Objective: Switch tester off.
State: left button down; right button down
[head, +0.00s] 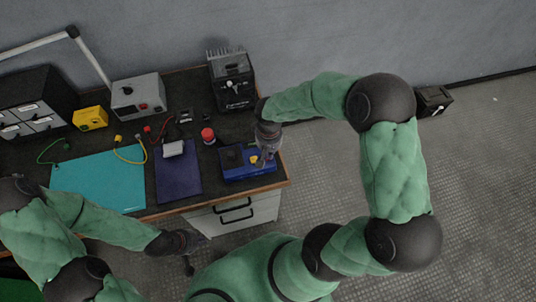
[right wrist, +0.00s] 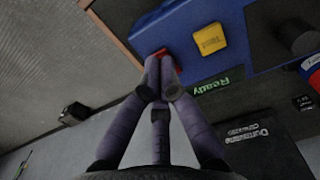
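The blue tester (head: 262,172) lies at the right end of the workbench. In the right wrist view its blue top (right wrist: 180,25) carries a yellow button marked "Test" (right wrist: 209,39), a green "Ready" display (right wrist: 211,85) and a small red part (right wrist: 160,53), partly hidden behind my fingertips. My right gripper (head: 266,157) is over the tester's right side; in the wrist view its fingertips (right wrist: 161,82) are together, empty, close to the red part. I cannot tell whether they touch it. My left gripper (head: 190,241) hangs off the bench's front edge; its fingers are too small to read.
A teal mat (head: 100,180) and dark blue mat (head: 178,182) lie left of the tester. A red-capped jar (head: 208,136), grey device (head: 139,97), yellow box (head: 90,118) and black unit (head: 233,85) stand behind. Floor to the right is mostly free.

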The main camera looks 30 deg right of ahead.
jog(key=shift+f+b, duration=0.35)
jog(key=shift+f, duration=0.15)
dwell(0.4)
jog(key=shift+r+p, duration=2.6)
jog(key=shift+r, duration=0.95)
